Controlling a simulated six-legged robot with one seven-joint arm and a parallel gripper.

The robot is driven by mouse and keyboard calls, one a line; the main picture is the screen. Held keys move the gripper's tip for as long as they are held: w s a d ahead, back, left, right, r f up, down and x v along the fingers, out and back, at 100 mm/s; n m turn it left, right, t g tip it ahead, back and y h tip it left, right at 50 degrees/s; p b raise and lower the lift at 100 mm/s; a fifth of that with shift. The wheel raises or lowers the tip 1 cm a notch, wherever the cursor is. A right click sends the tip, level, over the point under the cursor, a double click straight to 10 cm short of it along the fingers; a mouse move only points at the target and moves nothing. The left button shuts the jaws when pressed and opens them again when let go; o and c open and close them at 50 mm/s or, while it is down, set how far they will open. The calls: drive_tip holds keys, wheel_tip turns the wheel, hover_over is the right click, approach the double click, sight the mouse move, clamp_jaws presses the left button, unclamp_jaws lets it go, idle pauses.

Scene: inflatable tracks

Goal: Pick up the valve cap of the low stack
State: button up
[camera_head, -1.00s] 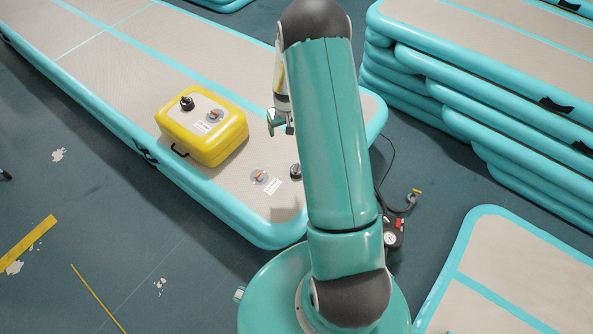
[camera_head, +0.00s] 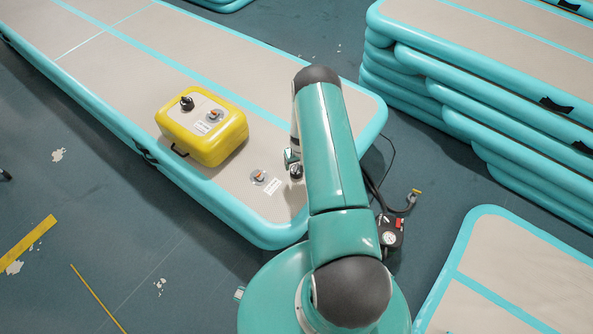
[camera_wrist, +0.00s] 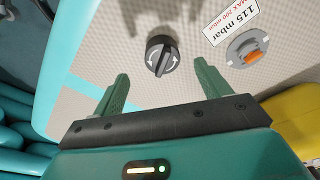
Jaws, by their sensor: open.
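A black valve cap (camera_head: 296,171) stands on the beige top of the low teal-edged track (camera_head: 226,187), near its front end. In the wrist view the cap (camera_wrist: 161,55) is a ridged black knob with white arrows, ahead of and between the green fingers. My gripper (camera_head: 290,158) is open and empty, above and close to the cap; it also shows in the wrist view (camera_wrist: 161,72). My arm partly hides the area right of the cap. An open valve with an orange centre (camera_head: 259,177) lies left of the cap, apart from it.
A yellow inflatable block (camera_head: 214,142) with its own black cap (camera_head: 187,103) and orange-centred valve sits behind and left. A white pressure label (camera_head: 272,187) lies beside the cap. A taller track stack (camera_head: 480,120) stands right. A gauge (camera_head: 390,235) with a hose is on the floor.

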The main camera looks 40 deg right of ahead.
sight(297, 168)
drive_tip(key=shift+w+f, duration=0.25)
drive_tip(key=shift+f, duration=0.9)
drive_tip(key=shift+w+f, duration=0.2)
drive_tip(key=shift+f, duration=1)
drive_tip(key=shift+w+f, duration=0.25)
drive_tip(key=shift+f, duration=0.9)
drive_tip(key=c, duration=1)
